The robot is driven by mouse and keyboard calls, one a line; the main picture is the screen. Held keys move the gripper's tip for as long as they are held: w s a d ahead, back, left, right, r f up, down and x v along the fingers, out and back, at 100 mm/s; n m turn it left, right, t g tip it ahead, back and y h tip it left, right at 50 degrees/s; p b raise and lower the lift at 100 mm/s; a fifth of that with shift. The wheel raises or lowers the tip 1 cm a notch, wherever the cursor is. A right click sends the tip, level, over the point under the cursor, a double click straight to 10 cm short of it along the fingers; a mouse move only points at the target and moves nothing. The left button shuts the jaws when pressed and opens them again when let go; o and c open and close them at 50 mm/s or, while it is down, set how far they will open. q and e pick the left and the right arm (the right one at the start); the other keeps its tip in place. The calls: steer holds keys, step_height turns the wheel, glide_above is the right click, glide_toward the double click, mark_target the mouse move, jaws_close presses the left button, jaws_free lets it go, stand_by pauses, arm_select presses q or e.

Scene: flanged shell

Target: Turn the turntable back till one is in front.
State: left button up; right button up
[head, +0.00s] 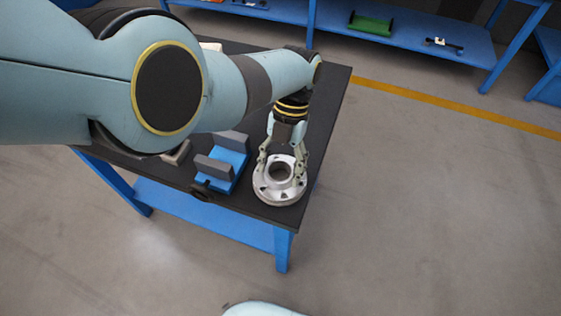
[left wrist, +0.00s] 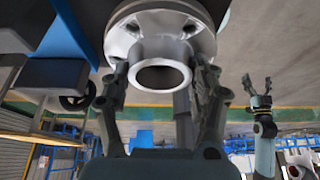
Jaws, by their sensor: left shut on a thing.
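A silver flanged shell (head: 278,195) with a round central opening and holes in its flange lies at the front right corner of the dark table. My left gripper (head: 281,170) reaches down from above and is shut on the shell's raised neck. In the left wrist view the shell's neck (left wrist: 160,50) stands between the fingers, with the flange beyond. A separate turntable cannot be made out; the shell hides what is under it. My right gripper (left wrist: 258,86) shows small at the right of the left wrist view, with its fingers apart and empty.
A blue vise (head: 228,170) with grey jaws stands just left of the shell on the dark table (head: 332,95). The table's front and right edges are close to the shell. A blue shelf (head: 410,38) with a green part stands at the back. Open floor lies right.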

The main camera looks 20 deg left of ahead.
arm_select(q)
steer(key=shift+s+f, duration=0.2)
steer(key=shift+f, duration=0.05)
steer(key=o, duration=1.5)
steer(key=shift+c, duration=0.2)
steer(key=o, duration=0.3)
steer(key=shift+w, duration=0.1)
steer(key=shift+r, duration=0.1)
steer(key=shift+w, duration=0.1)
